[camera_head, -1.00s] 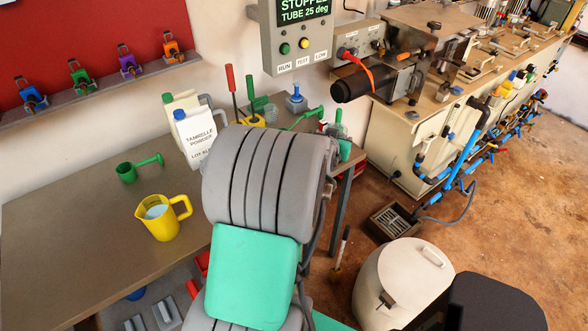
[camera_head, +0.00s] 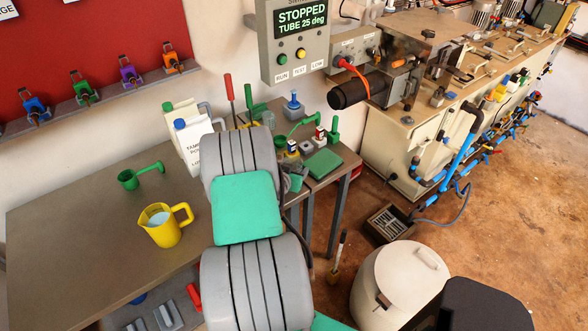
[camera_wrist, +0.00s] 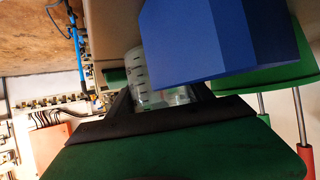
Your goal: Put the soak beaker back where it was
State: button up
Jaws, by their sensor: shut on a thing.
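The soak beaker, a clear graduated beaker (camera_wrist: 141,75), shows in the wrist view between the dark fingers of my gripper (camera_wrist: 163,92). My gripper is shut on it. A large blue block-like shape in front hides its right part. Some clear liquid or glass base shows low in it. In the head view my grey arm hides most of the gripper, over the right part of the bench (camera_head: 75,225); I cannot make out the beaker there for certain. A green mat (camera_head: 324,163) lies at the bench's right end.
A yellow jug (camera_head: 165,226) and a green scoop (camera_head: 130,180) stand left of my arm. A blue-topped bottle (camera_head: 294,103) and small bottles crowd the bench's back right. A white bin (camera_head: 385,285) stands on the floor.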

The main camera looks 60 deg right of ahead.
jog(key=shift+f, duration=0.2)
jog(key=o, duration=1.6)
jog(key=shift+r+p, duration=0.15)
jog(key=shift+p, duration=0.25)
jog(key=b+v, duration=0.3)
jog(key=v, duration=0.8)
jog(key=shift+w+a+r, duration=0.1)
jog(key=shift+a+r, duration=0.2)
